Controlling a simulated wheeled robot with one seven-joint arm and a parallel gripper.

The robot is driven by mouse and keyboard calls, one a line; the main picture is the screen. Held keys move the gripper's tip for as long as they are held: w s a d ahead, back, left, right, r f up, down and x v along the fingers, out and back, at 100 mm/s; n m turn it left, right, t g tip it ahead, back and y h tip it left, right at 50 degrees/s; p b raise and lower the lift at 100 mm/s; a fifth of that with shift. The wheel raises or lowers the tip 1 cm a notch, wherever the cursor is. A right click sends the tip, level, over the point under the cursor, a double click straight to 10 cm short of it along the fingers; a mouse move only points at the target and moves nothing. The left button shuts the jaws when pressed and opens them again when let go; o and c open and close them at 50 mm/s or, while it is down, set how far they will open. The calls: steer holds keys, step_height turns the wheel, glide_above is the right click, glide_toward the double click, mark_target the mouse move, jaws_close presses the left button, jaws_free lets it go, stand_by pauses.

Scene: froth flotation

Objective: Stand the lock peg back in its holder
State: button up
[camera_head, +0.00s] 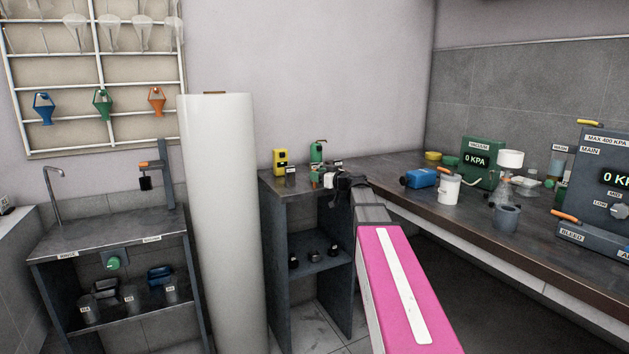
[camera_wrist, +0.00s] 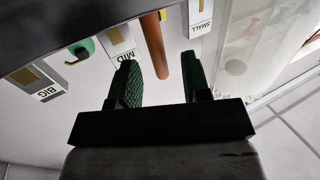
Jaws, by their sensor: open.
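In the wrist view my gripper (camera_wrist: 161,78) is open, with its two green ridged fingers apart. A copper-brown rod (camera_wrist: 154,45), possibly the lock peg, shows between the fingertips. The fingers stand on either side of it, and I see no grip on it. I cannot tell whether it is standing in a holder. Labels reading BIG, MID and SMALL (camera_wrist: 199,14) are around it. In the head view my gripper (camera_head: 322,180) is at the small bench's front edge, and the peg and its holder cannot be made out there.
On the small bench (camera_head: 283,184) stand a yellow block (camera_head: 280,162) and a green item (camera_head: 317,152). A tall white cylinder (camera_head: 222,220) stands to its left. The long counter (camera_head: 480,226) on the right holds a blue bottle (camera_head: 420,178), a white jar (camera_head: 449,190) and gauge boxes.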

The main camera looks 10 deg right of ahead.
steer(key=shift+x, duration=1.15)
jaws_close()
steer(key=shift+r, duration=0.1)
steer(key=shift+r, duration=0.45)
steer(key=r, duration=0.3)
steer(key=shift+s+a+r, duration=0.2)
steer(key=shift+r, duration=0.05)
steer(key=s+a+r, duration=0.6)
steer(key=a, duration=0.3)
steer(key=w+d+f+m+t+h, duration=0.1)
steer(key=d+f+m+t+h, duration=0.3)
steer(key=d+m+h, duration=0.4)
steer(key=shift+d+f+h, duration=0.3)
steer(key=shift+d+h, duration=0.7)
steer(key=shift+h, duration=0.8)
